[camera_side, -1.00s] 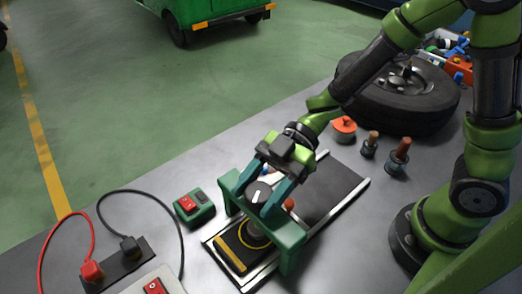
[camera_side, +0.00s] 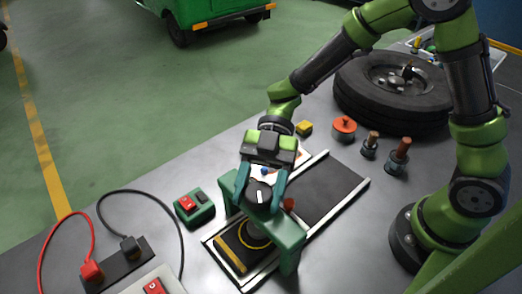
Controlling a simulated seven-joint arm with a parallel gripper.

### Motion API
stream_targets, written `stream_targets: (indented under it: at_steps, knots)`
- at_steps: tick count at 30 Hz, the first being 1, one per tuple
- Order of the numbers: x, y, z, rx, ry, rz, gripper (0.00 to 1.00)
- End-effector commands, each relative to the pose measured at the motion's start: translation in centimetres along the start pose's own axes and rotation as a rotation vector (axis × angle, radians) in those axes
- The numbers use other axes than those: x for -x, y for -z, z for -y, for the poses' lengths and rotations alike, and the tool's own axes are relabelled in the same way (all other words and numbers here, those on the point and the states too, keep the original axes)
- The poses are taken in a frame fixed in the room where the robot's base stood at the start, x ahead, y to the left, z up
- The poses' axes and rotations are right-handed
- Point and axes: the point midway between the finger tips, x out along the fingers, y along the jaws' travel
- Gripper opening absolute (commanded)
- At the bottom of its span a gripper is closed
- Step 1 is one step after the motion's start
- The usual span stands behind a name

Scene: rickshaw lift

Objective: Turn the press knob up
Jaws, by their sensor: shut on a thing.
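The press knob (camera_side: 258,194) is a dark round knob with a white pointer mark, on top of the green press frame (camera_side: 290,238). The white mark points roughly up in the picture. My gripper (camera_side: 261,191) is above the press with its two teal fingers on either side of the knob, shut on it. Below the knob, the press head stands over a dark plate with a yellow ring (camera_side: 235,252). Parts of the knob's sides are hidden by the fingers.
A green switch box (camera_side: 194,207) with a red button stands left of the press. Red and black cables plug in at the lower left. A tyre (camera_side: 392,100), an orange-topped part (camera_side: 344,127), a yellow block (camera_side: 304,128) and two bolt-like parts (camera_side: 398,156) lie right and behind.

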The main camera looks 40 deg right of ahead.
Motion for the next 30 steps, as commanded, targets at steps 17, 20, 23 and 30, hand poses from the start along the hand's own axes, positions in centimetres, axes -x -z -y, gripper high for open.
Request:
stream_targets:
  at_steps: [17, 20, 23, 30]
  knots:
    - [0.04, -0.07, -0.18, 0.214, 0.504, 0.001, 0.27]
    - [0.04, -0.08, -0.17, 0.249, 0.592, 0.003, 0.27]
    - [0.00, -0.06, -0.16, 0.287, 0.680, 0.002, 0.27]
    - [0.00, -0.06, -0.13, 0.362, 0.866, 0.002, 0.27]
